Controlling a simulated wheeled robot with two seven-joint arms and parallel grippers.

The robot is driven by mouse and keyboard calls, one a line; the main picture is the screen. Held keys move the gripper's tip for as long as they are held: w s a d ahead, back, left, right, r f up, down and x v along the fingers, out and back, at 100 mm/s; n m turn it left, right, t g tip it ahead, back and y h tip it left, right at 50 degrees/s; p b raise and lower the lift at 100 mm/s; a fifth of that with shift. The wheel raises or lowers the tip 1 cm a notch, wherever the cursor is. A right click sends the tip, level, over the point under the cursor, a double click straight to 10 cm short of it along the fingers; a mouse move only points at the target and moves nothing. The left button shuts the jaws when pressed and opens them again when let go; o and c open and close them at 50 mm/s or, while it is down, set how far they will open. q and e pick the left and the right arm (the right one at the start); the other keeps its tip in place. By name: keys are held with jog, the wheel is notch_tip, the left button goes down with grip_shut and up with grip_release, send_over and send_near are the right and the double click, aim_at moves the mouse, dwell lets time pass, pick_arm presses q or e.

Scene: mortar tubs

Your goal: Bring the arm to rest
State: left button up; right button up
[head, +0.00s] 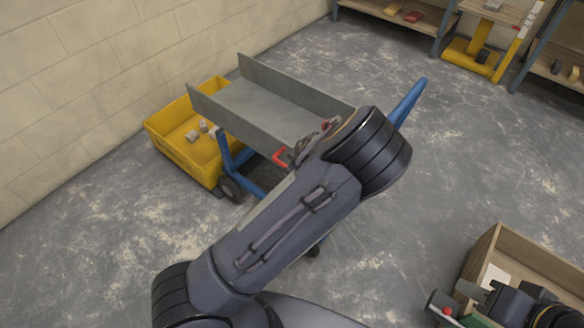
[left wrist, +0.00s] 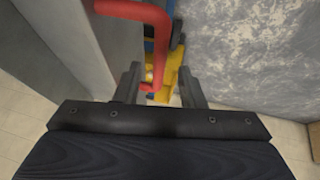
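My left arm reaches up through the middle of the head view, over a cart with a grey tray (head: 270,105) and blue frame. Its wrist hides the left gripper there. In the left wrist view my left gripper (left wrist: 160,88) has its two fingers apart. A red bent handle (left wrist: 158,45) comes down from the top, and its lower end shows between the fingers; I cannot tell whether it touches them. The red handle (head: 279,157) also shows beside the tray in the head view. My right gripper (head: 468,303) is at the lower right, its finger opening unclear.
A yellow tub (head: 185,150) with grey lumps stands by the block wall, left of the cart. A wooden box (head: 530,262) is at the lower right, by my right gripper. Shelves (head: 395,22) and a yellow stand (head: 470,58) are at the back. Open floor lies right of the cart.

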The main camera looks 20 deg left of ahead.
pick_arm(q)
jog(key=shift+r, duration=0.15)
dwell(0.4)
jog(key=s+d+r+m+t+h, duration=0.1)
jog(key=s+r+m+h, duration=0.45)
jog(key=s+r, duration=0.75)
jog(key=s+d+r+m+t+h, duration=0.1)
jog(key=s+r+m+h, duration=0.2)
jog(key=s+r+m, duration=0.95)
jog(key=s+r+n+p, duration=0.3)
jog(key=r+n+p, duration=0.1)
jog(key=r+p, duration=0.9)
jog(key=shift+s+a+r+p, duration=0.2)
jog(key=shift+s+p, duration=0.2)
jog(key=shift+p, duration=0.85)
